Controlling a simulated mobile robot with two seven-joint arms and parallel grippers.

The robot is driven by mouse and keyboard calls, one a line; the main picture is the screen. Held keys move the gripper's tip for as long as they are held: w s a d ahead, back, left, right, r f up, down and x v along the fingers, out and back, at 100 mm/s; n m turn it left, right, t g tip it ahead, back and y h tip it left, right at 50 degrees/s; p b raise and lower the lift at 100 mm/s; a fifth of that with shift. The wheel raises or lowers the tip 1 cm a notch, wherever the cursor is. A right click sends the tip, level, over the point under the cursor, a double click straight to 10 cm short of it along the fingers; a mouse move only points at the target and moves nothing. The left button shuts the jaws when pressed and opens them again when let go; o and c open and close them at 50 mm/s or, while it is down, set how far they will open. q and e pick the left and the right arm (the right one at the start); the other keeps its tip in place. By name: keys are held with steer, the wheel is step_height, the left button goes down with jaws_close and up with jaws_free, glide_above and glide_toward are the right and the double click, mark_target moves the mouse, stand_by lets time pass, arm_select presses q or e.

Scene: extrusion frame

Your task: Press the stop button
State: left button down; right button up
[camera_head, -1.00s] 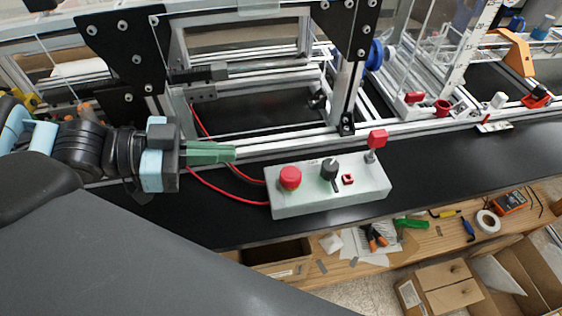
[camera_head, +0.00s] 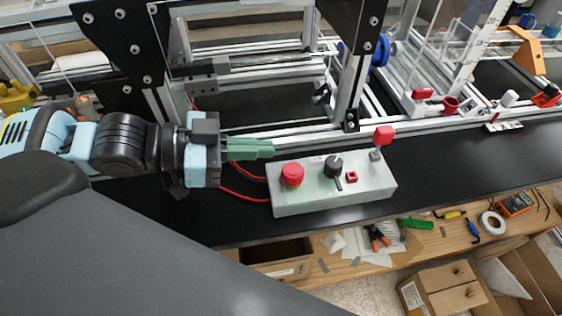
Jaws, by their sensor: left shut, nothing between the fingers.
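The stop button (camera_head: 292,175) is a round red mushroom head at the left end of a pale grey control box (camera_head: 335,199). The box lies on the black bench top and also carries a black knob (camera_head: 333,166), a small red square button (camera_head: 351,177) and a red flag-like switch (camera_head: 383,136). My left gripper (camera_head: 272,149) has green fingers, shut and empty. In the picture its tips are just above and left of the stop button, apart from it; the height gap is hard to judge. My right gripper is not in view.
An aluminium extrusion frame (camera_head: 350,92) with black plates stands behind the box. Red cables (camera_head: 245,196) run to the box's left side. The black bench top (camera_head: 450,160) is clear to the right. A lower wooden shelf (camera_head: 440,238) holds tools and tape.

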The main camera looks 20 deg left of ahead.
mark_target(293, 175)
arm_select(q)
steer(key=x, duration=0.4)
steer(key=shift+d+r, duration=0.15)
step_height(293, 175, down, 3)
steer(key=shift+r, duration=0.1)
steer(key=shift+f, duration=0.7)
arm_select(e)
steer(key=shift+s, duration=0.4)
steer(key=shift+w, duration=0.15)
